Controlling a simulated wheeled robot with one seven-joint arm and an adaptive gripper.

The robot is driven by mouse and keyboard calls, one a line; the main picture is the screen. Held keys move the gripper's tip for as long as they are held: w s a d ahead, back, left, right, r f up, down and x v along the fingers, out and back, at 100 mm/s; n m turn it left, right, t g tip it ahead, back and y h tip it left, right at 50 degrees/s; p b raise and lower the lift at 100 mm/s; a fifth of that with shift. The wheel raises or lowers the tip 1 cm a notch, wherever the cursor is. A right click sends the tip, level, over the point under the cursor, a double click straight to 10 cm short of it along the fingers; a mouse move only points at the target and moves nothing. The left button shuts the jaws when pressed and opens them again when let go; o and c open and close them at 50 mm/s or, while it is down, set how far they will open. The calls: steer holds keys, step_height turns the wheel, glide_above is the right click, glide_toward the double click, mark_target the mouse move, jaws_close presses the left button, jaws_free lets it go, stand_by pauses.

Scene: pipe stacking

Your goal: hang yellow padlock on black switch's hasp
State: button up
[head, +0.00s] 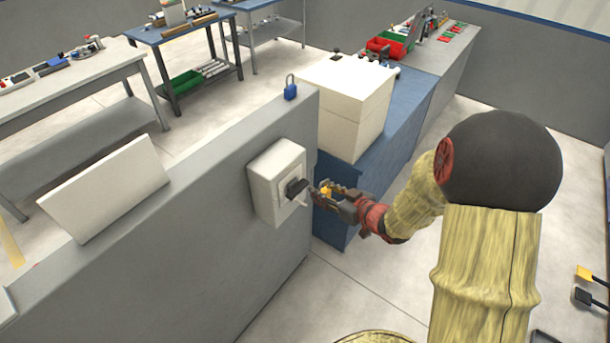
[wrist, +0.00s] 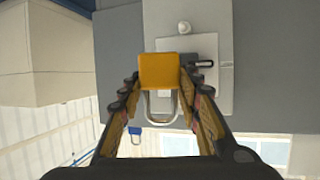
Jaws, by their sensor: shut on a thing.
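My gripper (head: 327,191) is shut on the yellow padlock (head: 325,190), close in front of the white switch box (head: 268,186). The wrist view appears upside down. There the padlock (wrist: 159,70) sits between the fingertips of my gripper (wrist: 160,82), with its metal shackle pointing to the picture's bottom. The black switch (head: 295,187) sticks out of the box's front, just left of the padlock in the head view. In the wrist view the black switch (wrist: 201,64) shows just right of the padlock body. The hasp cannot be made out clearly; the shackle appears apart from the switch.
The box is on a grey wall (head: 215,240). A blue padlock (head: 290,88) stands on the wall's top. A white block (head: 342,105) on a blue cabinet (head: 398,118) stands behind my gripper. A white board (head: 108,188) leans at the left. Floor at the lower middle is clear.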

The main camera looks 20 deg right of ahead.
steer(key=s+d+f+b, duration=0.1)
steer(key=s+f+b, duration=0.1)
steer(key=f, duration=0.4)
steer(key=s+d+f+b, duration=0.1)
steer(key=s+f+b, duration=0.15)
steer(key=f, duration=0.45)
steer(key=n+g+y+b, duration=0.2)
steer(key=n+y+b, duration=0.1)
steer(key=b, duration=0.1)
glide_toward(292, 205)
steer(key=shift+x, duration=2.6)
steer(key=shift+w+a+f, duration=0.35)
steer(key=shift+a, duration=0.05)
steer(key=o, duration=1.3)
steer(key=shift+w+a, duration=0.15)
steer(key=shift+w, duration=0.1)
steer(key=shift+s, duration=0.15)
